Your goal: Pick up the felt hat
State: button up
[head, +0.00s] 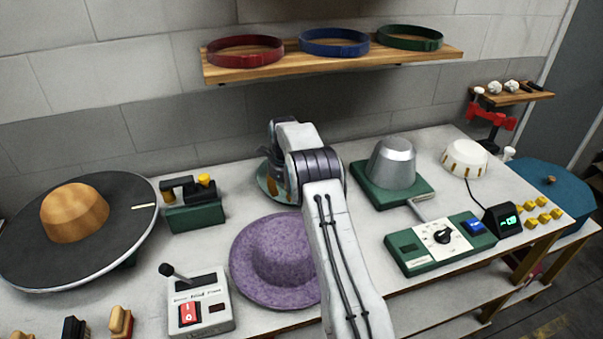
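The felt hat (268,262) is purple and speckled, with a round crown and a wide brim. It lies brim down on the white table in the middle front. My arm crosses in front of its right edge and hides part of the brim. My gripper (271,177) is behind the hat, toward the wall, and apart from it. My own wrist mostly hides the gripper, so its fingers cannot be made out. A greenish round thing with brown shows partly beside it.
A wooden block on a dark disc (120,235) stands left. A lever box (197,302) stands close to the hat's left. A metal cone on a green base (392,168) and a control panel (438,242) stand right. A shelf (330,62) holds three coloured bands.

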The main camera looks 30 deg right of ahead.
aim_at(284, 204)
jog(key=shift+w+d+f+p, duration=0.1)
jog(key=shift+f+p, duration=0.2)
jog(key=shift+f, duration=0.7)
jog(key=shift+w+a+f+p, duration=0.15)
jog(key=shift+f+p, duration=0.2)
jog(key=shift+f, duration=0.65)
jog(key=shift+w+d+f+p, duration=0.15)
jog(key=shift+f+p, duration=0.15)
jog(key=shift+f, duration=0.7)
jog(key=shift+c, duration=0.2)
grip_shut()
